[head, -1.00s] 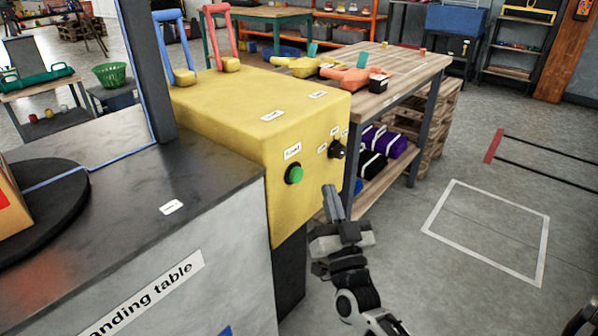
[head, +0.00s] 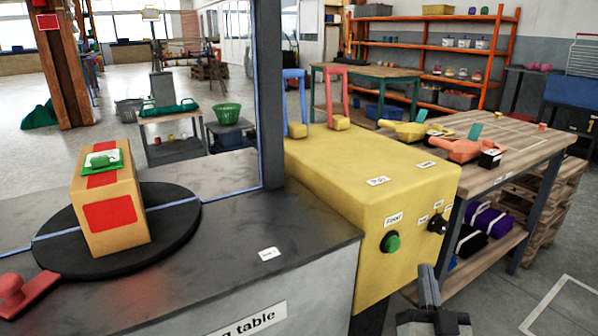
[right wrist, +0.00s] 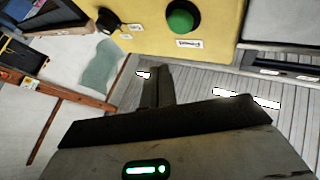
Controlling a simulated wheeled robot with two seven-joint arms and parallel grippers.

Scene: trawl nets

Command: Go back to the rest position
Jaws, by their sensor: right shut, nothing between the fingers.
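My right gripper (head: 428,285) shows at the bottom of the head view, in front of and below the yellow machine box (head: 335,175). Its fingers are shut with nothing between them. It is apart from the green button (head: 390,242) and the black knob (head: 437,224) on the box's front. In the right wrist view the shut fingers (right wrist: 157,88) point toward the box, with the green button (right wrist: 183,20) at the top and the black knob (right wrist: 107,20) beside it. My left gripper is not in view.
A cardboard box (head: 125,215) with red patches stands on a black turntable (head: 180,225) on the dark landing table (head: 270,215). A wooden workbench (head: 535,135) with orange and yellow tools stands right of the machine. Floor at the lower right is clear.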

